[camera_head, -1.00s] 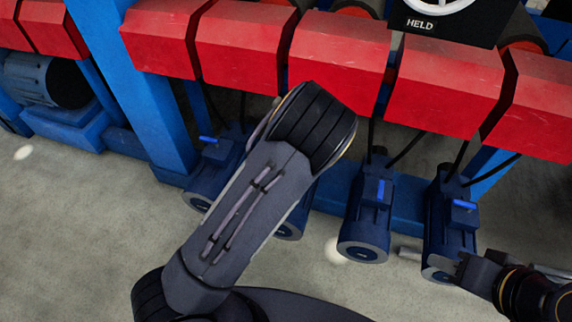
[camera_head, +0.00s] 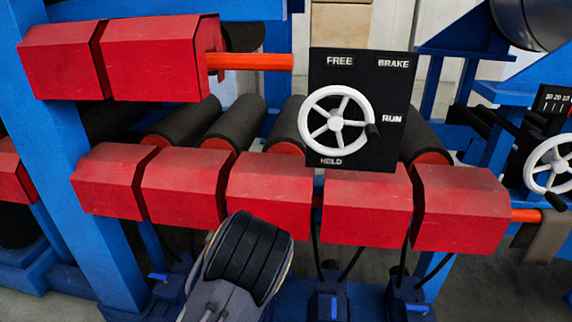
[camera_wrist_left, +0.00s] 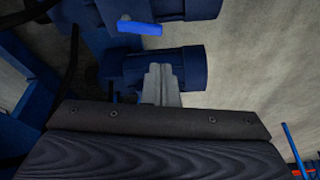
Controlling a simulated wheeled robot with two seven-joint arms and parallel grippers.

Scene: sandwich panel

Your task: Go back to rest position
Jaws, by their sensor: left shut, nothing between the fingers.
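In the head view only a dark upper part of an arm of mine (camera_head: 240,270) shows at the bottom, in front of the red covers; no gripper is in that view. In the left wrist view my left gripper (camera_wrist_left: 161,84) shows as narrow grey fingers held together, with nothing between them. A dark blue motor (camera_wrist_left: 192,70) lies behind the fingers; whether they touch it I cannot tell. My right gripper is in neither current view.
A black panel (camera_head: 350,79) carries a white handwheel (camera_head: 319,107), its dark knob just below the RUN label. Red covers (camera_head: 460,205) and dark rollers (camera_head: 235,123) span the blue machine frame (camera_head: 75,200). A second handwheel (camera_head: 544,180) stands right.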

